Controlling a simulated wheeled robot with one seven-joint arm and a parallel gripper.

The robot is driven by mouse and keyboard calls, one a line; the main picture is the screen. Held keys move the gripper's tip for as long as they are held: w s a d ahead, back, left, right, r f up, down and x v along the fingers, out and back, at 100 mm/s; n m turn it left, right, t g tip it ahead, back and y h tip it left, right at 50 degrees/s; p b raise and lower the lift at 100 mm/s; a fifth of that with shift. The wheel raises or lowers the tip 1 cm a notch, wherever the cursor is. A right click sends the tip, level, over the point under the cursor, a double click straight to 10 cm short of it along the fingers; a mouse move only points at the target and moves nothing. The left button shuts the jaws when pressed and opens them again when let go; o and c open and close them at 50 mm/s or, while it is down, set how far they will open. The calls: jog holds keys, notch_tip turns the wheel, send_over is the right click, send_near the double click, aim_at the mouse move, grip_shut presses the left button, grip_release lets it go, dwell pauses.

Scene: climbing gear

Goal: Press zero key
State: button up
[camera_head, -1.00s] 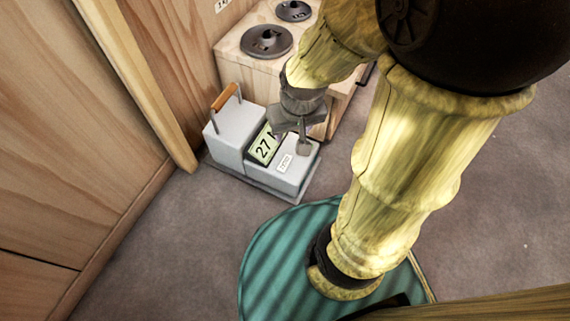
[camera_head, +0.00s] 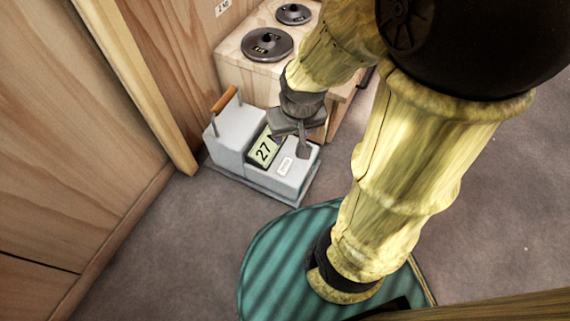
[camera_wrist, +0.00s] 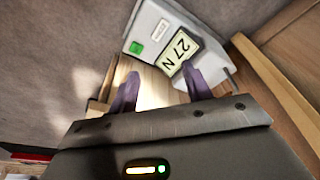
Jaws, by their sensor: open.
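A grey measuring device (camera_head: 232,132) with an orange-handled bar stands on the floor by the wooden wall. Its display (camera_head: 264,150) reads "27 N" in the wrist view (camera_wrist: 181,50). A small green key (camera_wrist: 136,47) sits on the sloped panel beside a white label (camera_wrist: 163,27), whose text is too small to read. In the head view the label (camera_head: 285,166) shows, but the key is hidden by my gripper. My gripper (camera_head: 291,146) is open and empty above the panel. In the wrist view its two purplish fingers (camera_wrist: 160,71) point toward the device, and the key lies beyond them, slightly left.
A wooden box (camera_head: 237,67) with dark round weights (camera_head: 267,44) on top stands right behind the device. A wooden post and wall (camera_head: 130,90) are close at left. A teal striped round pad (camera_head: 275,255) lies in front. Grey floor is free at left front.

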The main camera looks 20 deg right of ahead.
grip_shut()
dwell(1.6)
